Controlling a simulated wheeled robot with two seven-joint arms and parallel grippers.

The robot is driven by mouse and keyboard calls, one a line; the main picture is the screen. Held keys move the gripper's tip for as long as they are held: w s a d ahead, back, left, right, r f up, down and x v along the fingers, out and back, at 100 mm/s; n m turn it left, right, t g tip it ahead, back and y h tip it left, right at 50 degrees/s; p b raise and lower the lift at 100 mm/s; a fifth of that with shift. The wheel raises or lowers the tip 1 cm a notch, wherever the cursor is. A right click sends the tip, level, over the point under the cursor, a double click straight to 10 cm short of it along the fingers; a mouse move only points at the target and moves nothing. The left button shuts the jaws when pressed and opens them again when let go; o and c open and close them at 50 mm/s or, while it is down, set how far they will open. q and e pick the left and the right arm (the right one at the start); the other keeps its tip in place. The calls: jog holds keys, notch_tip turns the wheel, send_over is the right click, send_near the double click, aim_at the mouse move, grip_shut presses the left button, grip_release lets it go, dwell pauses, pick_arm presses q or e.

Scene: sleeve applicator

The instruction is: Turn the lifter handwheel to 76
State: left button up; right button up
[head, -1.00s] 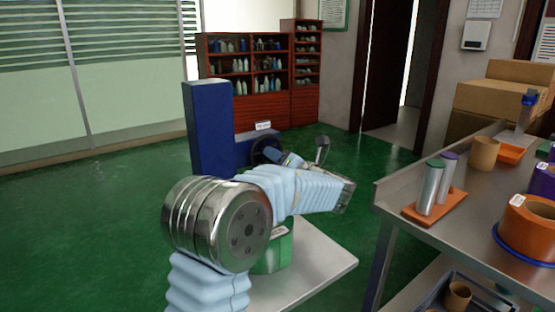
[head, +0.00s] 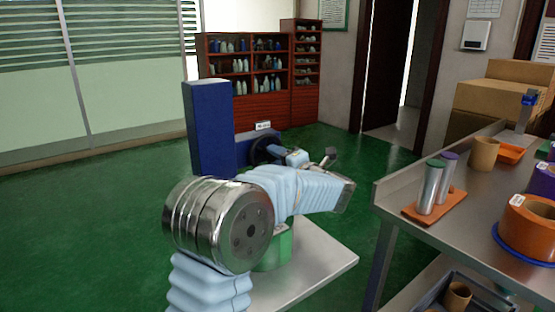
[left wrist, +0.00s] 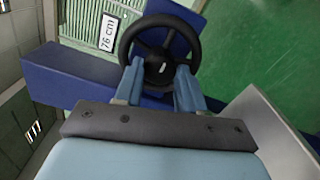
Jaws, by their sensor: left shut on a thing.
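The lifter handwheel is black with a dark rim and hub. It shows in the head view (head: 262,147), partly hidden behind my left arm, and large in the left wrist view (left wrist: 164,21). It sits on the dark blue lifter (head: 207,127), whose blue body also shows in the left wrist view (left wrist: 65,78). A white card (left wrist: 108,32) beside the wheel reads "76 cm". My left gripper (left wrist: 159,78) has its two blue fingers at the near side of the wheel, either side of the hub, and is shut on it. The left gripper also shows in the head view (head: 298,158).
A steel table (head: 400,192) on the right holds an orange rack with cylinders (head: 432,205) and orange rolls (head: 527,222). A green block (head: 278,250) stands on a pale platform (head: 325,262) below my left arm. Green floor lies open around the lifter.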

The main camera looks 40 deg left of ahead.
pick_arm(q)
jog(key=shift+f, duration=0.15)
jog(key=o, duration=1.1)
jog(key=shift+c, duration=0.2)
jog(key=v, duration=1.4)
jog(key=shift+a, duration=0.1)
